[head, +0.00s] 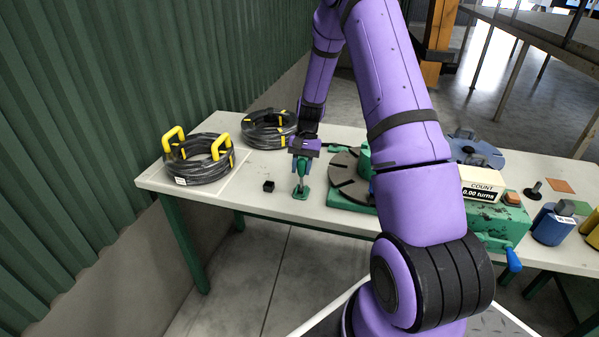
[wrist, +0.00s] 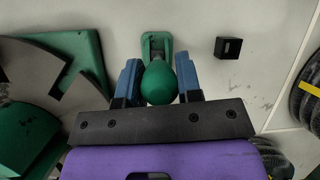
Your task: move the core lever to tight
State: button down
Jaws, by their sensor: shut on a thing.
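A small upright lever with a green base (head: 301,193) stands near the table's front edge, left of the grey slotted disc (head: 348,184). In the wrist view, its round green knob (wrist: 158,82) sits between my two blue fingers, with the green base plate (wrist: 158,40) beyond it. My gripper (head: 302,165) is shut on this knob from above; it also shows in the wrist view (wrist: 158,74). The lever's shaft is mostly hidden by the knob in the wrist view. No tight marking is readable.
A black hose coil with yellow handles (head: 198,168) lies at the table's left end, another coil (head: 268,130) behind. A small black block (head: 268,186) is left of the lever. A count display (head: 481,186) reads 0.00 turns. A crank with a blue handle (head: 513,259) juts out front.

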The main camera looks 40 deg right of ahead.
jog(key=w+d+g+y, duration=0.1)
jog(key=d+g+y, duration=0.1)
jog(key=y, duration=0.1)
jog(key=shift+w+d+f, duration=0.15)
jog(key=shift+w+f, duration=0.15)
jog(key=shift+w, duration=0.1)
jog(key=shift+w+d+f, duration=0.15)
jog(key=shift+w+d, duration=0.15)
jog(key=shift+d, duration=0.1)
jog(key=c, duration=0.8)
grip_release()
jog(key=v, duration=1)
jog(key=shift+w+d+r, duration=0.2)
jog(key=shift+w+d, duration=0.05)
jog(key=shift+d, duration=0.05)
